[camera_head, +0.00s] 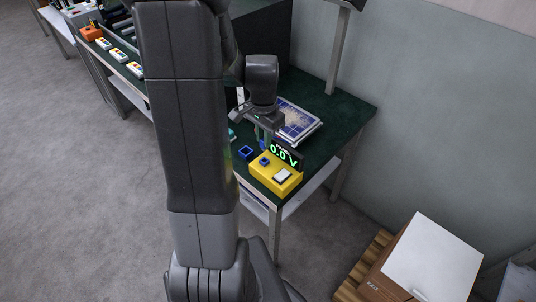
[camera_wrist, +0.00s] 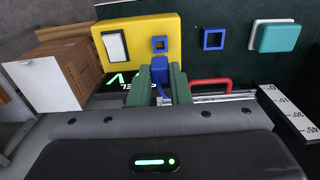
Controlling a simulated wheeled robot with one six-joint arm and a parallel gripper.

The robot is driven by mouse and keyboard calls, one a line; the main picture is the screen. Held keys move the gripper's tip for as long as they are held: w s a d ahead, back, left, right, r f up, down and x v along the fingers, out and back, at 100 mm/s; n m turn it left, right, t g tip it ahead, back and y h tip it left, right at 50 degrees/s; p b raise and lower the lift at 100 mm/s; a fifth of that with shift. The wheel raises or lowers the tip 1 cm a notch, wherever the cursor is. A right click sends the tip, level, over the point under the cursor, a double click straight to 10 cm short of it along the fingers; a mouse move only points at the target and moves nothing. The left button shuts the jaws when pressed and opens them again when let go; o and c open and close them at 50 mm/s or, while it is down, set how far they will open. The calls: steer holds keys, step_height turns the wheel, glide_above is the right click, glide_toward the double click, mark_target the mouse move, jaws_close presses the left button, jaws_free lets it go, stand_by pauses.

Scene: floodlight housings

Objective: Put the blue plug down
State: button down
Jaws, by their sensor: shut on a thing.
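My gripper (camera_wrist: 160,82) has green fingers shut on the blue plug (camera_wrist: 160,68), with a short blue lead hanging between them. In the wrist view the plug shows just below the blue square socket (camera_wrist: 159,44) on the yellow box (camera_wrist: 138,28); whether it touches the box I cannot tell. A second blue square frame (camera_wrist: 213,38) lies on the dark green table beside the box. In the head view my gripper (camera_head: 262,132) is over the table behind the yellow box (camera_head: 268,180), and the plug is hard to make out.
A display (camera_head: 284,153) behind the box reads 0.0 V. The box carries a white switch (camera_head: 282,175). A solar panel (camera_head: 298,120) lies behind my gripper.

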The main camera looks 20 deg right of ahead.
mark_target(264, 150)
steer(key=shift+w+f, duration=0.1)
steer(key=shift+f, duration=2.8)
steer(key=shift+f, duration=0.2)
steer(key=c, duration=1.3)
jaws_free()
steer(key=shift+c, duration=0.2)
steer(key=shift+r, duration=0.1)
step_height(264, 150, up, 12)
steer(key=shift+r, duration=0.15)
